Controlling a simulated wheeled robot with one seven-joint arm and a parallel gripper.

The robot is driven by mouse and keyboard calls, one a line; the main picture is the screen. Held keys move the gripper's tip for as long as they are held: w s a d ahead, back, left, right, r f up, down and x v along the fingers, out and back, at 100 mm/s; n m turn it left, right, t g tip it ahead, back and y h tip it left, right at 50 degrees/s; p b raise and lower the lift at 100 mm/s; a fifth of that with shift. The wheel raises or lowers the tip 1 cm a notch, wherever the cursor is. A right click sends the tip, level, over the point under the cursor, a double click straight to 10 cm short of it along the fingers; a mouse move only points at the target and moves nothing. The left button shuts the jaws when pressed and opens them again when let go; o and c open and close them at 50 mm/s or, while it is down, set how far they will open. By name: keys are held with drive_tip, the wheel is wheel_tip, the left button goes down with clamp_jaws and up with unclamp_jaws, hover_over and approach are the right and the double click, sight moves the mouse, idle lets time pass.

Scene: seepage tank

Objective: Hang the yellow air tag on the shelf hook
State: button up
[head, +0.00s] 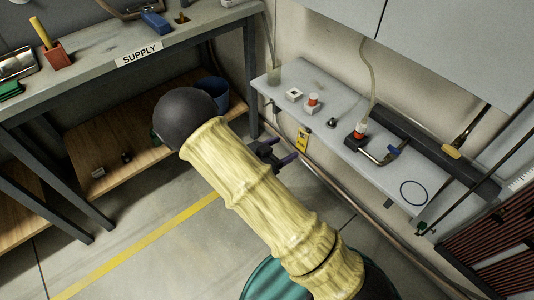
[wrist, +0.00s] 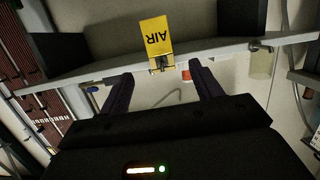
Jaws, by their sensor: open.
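The yellow air tag (head: 302,140) hangs at the front edge of the grey wall shelf (head: 335,122). In the wrist view the tag (wrist: 156,36) shows its lettering AIR upside down, with a small dark hook or clip (wrist: 160,64) at its end by the shelf edge. Exactly how the tag's hole sits on the hook is too small to tell. My gripper (head: 284,151) is just in front of the tag. In the wrist view my gripper (wrist: 160,72) is open, its dark fingers apart on either side of the hook, and they do not grip the tag.
The shelf holds a red-capped white piece (head: 312,100), a hose with a red fitting (head: 360,129) and a black ring (head: 413,193). A SUPPLY bench (head: 110,72) stands left, a blue bin (head: 214,92) beneath it. Pipes run along the wall below the shelf.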

drive_tip(key=v, duration=0.6)
drive_tip(key=shift+p, duration=0.45)
